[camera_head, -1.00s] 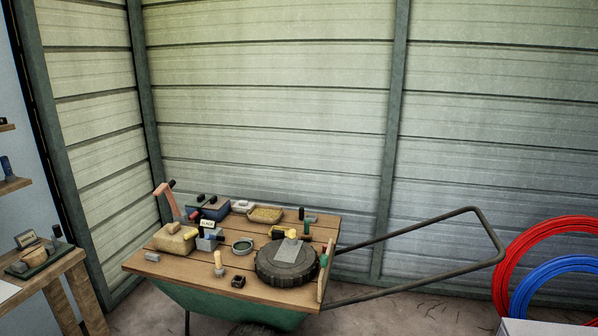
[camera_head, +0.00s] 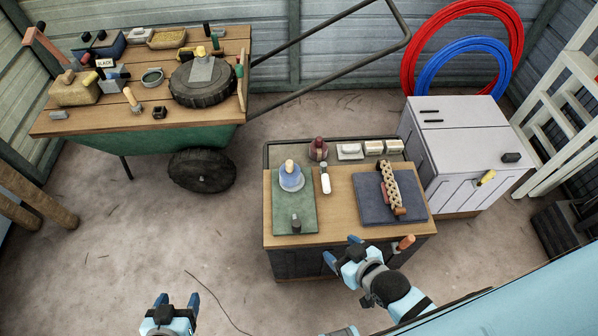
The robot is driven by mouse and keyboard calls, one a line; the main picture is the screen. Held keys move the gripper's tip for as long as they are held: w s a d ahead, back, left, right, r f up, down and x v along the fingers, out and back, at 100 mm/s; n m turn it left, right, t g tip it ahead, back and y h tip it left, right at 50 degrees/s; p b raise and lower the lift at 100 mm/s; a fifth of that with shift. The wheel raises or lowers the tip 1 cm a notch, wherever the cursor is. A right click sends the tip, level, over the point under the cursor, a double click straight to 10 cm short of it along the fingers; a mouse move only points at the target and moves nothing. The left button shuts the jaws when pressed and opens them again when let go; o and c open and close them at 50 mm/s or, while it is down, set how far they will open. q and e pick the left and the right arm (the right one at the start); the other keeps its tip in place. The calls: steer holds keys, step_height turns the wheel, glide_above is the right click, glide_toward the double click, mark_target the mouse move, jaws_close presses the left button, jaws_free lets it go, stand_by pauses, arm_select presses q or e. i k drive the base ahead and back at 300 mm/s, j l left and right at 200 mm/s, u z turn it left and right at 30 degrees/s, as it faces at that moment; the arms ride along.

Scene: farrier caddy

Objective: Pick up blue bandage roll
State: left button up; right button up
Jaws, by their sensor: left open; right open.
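A small wooden-topped caddy (camera_head: 340,222) stands on the floor in the middle. On its green mat (camera_head: 284,219) stands a blue rounded thing (camera_head: 291,181) with a pale top. I cannot tell whether it is the blue bandage roll. No other clear blue roll shows on the caddy. My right gripper (camera_head: 342,249) is open and empty at the caddy's front edge, below and right of the blue thing. My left gripper (camera_head: 178,299) is open and empty over the floor, left of and nearer than the caddy.
A dark mat (camera_head: 370,207) with a braided piece (camera_head: 390,187) lies at the caddy's right. A loaded wheelbarrow (camera_head: 140,140) stands back left, a grey cabinet (camera_head: 455,150) right. Floor (camera_head: 120,225) is free at left.

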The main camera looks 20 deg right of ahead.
mark_target(289, 172)
steer(key=i+j+z, duration=0.3)
steer(key=j, duration=0.3)
steer(key=i+j+z, duration=0.3)
steer(key=j, duration=0.4)
steer(key=i+j+z, duration=0.15)
steer(key=j, duration=0.25)
steer(key=i, duration=0.05)
